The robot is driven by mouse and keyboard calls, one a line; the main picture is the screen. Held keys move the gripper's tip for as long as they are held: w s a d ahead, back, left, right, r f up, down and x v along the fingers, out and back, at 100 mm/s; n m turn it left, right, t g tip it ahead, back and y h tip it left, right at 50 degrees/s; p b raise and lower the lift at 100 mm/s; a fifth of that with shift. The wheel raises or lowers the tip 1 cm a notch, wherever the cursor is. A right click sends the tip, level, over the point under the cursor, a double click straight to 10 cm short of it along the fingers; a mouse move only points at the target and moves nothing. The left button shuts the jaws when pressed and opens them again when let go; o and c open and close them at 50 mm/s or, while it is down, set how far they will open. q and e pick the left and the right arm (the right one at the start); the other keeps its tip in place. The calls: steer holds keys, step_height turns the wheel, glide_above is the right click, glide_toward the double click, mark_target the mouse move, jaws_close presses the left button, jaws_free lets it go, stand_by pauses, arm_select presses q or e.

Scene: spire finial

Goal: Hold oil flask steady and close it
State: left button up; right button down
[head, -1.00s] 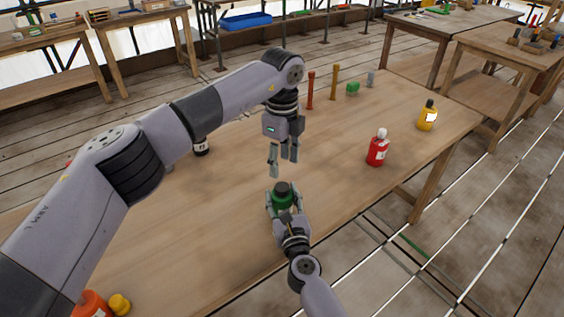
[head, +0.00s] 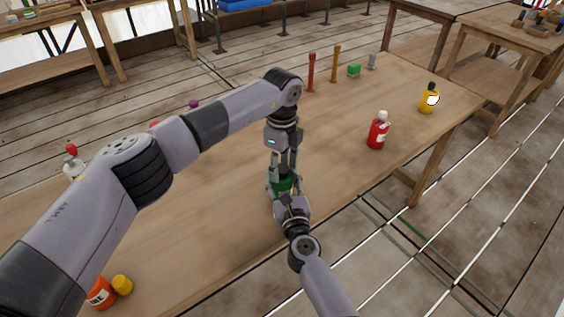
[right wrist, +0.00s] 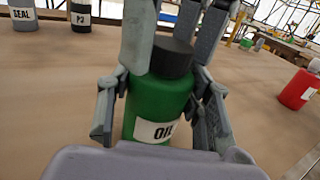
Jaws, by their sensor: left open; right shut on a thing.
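The oil flask is a green bottle with a white OIL label and stands upright on the table (head: 215,215); its body shows in the right wrist view (right wrist: 155,105) and partly in the head view (head: 282,184). Its black cap (right wrist: 171,57) sits on the top; I cannot tell how tightly. My right gripper (head: 285,190) is shut on the flask's body from the near side. My left gripper (head: 283,168) points down from above, open, with its fingers on either side of the cap. Whether they touch it is unclear.
A red bottle (head: 377,133) and a yellow bottle (head: 429,99) stand to the right. An orange bottle (head: 101,294) and a yellow cap (head: 122,285) are at the front left. Posts and small blocks stand along the back edge.

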arm_select(q)
steer(key=shift+c, duration=0.5)
jaws_close()
steer(key=shift+o, duration=0.8)
jaws_free()
steer(key=shift+r, duration=0.1)
steer(key=shift+r, duration=2.2)
steer(key=shift+o, duration=0.3)
steer(key=o, duration=0.5)
